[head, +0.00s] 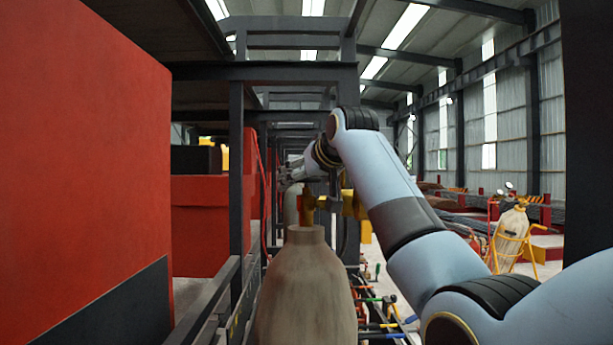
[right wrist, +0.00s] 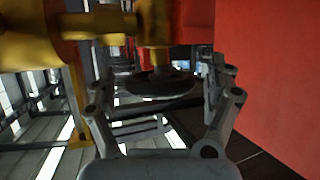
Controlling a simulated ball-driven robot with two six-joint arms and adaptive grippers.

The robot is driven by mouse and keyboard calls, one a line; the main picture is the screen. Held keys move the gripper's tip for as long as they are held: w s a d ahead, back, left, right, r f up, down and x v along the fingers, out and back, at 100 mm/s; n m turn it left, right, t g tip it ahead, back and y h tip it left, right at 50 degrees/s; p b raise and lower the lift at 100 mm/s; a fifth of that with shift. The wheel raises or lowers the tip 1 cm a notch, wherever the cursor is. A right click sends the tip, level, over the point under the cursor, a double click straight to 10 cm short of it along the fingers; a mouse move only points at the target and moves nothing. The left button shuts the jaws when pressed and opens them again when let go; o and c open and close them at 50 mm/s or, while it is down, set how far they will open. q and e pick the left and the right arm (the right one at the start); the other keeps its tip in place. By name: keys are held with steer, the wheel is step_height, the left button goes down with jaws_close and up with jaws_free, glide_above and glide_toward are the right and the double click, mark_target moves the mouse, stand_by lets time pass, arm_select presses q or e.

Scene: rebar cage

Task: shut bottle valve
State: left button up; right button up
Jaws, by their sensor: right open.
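A tall beige-grey gas bottle (head: 303,290) stands upright in the middle of the head view. Its valve (head: 307,205), reddish and brass, sits on the neck, with a brass fitting (head: 352,205) on its right. My right gripper (head: 297,174) is beyond and above the valve, small and partly hidden by my own arm. In the right wrist view my right gripper (right wrist: 162,88) is open. A dark round handwheel (right wrist: 160,83) on a brass stem (right wrist: 155,28) shows between its fingers; I cannot tell whether they touch it. My left gripper is out of view.
A large red cabinet (head: 85,150) fills the left side. Dark steel frame posts (head: 236,170) stand behind the bottle. Coloured-handled tools (head: 375,300) lie low on its right. Another bottle on a yellow cart (head: 511,235) stands farther right. A red surface (right wrist: 275,80) is close beside my right gripper.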

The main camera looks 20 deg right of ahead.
steer(key=c, duration=1.2)
steer(key=shift+o, duration=0.2)
steer(key=shift+m+h, duration=0.3)
steer(key=shift+h, duration=0.1)
steer(key=m+h, duration=0.4)
steer(key=shift+a+g+h, duration=0.15)
steer(key=shift+g+h, duration=0.25)
steer(key=m+g+h+b, duration=0.1)
steer(key=m+g+h, duration=0.1)
steer(key=m+h, duration=0.2)
steer(key=shift+m+g+h+b, duration=0.35)
steer(key=shift+m+g+h, duration=0.45)
steer(key=shift+m+g, duration=0.25)
steer(key=shift+f+m, duration=0.1)
steer(key=shift+m, duration=0.15)
